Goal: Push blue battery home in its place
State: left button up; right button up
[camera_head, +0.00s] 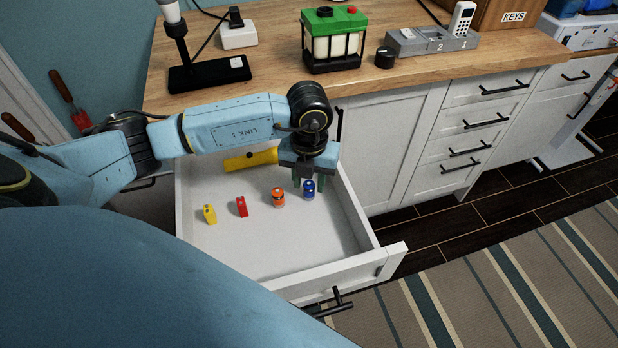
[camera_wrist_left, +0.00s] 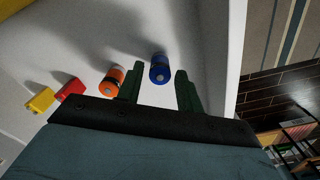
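The blue battery (camera_head: 309,189) stands in the open white drawer (camera_head: 290,237), at the right end of a row of small items. It also shows in the left wrist view (camera_wrist_left: 160,69), just beyond and between my fingertips. My left gripper (camera_head: 309,184) is over the drawer with its fingers apart, one on each side of the blue battery; a gap shows on both sides, and nothing is gripped. An orange battery (camera_head: 278,197) stands just left of the blue one and beside my left finger in the wrist view. My right gripper is out of view.
A red item (camera_head: 241,206), a yellow item (camera_head: 209,214) and a yellow flashlight (camera_head: 250,160) are also in the drawer. On the counter are a green-topped rack (camera_head: 333,38), a numbered grey dock (camera_head: 432,41), a black knob (camera_head: 385,57) and a lamp base (camera_head: 209,75).

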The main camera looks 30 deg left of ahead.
aim_at(309, 183)
pick_arm(q)
jog(key=c, duration=0.6)
jog(key=shift+r, duration=0.2)
jog(key=shift+r+p, duration=1.15)
jog(key=shift+r, duration=0.1)
jog(key=shift+r+p, duration=1)
jog(key=shift+r, duration=0.25)
jog(key=shift+r+p, duration=0.3)
jog(key=shift+r, duration=0.05)
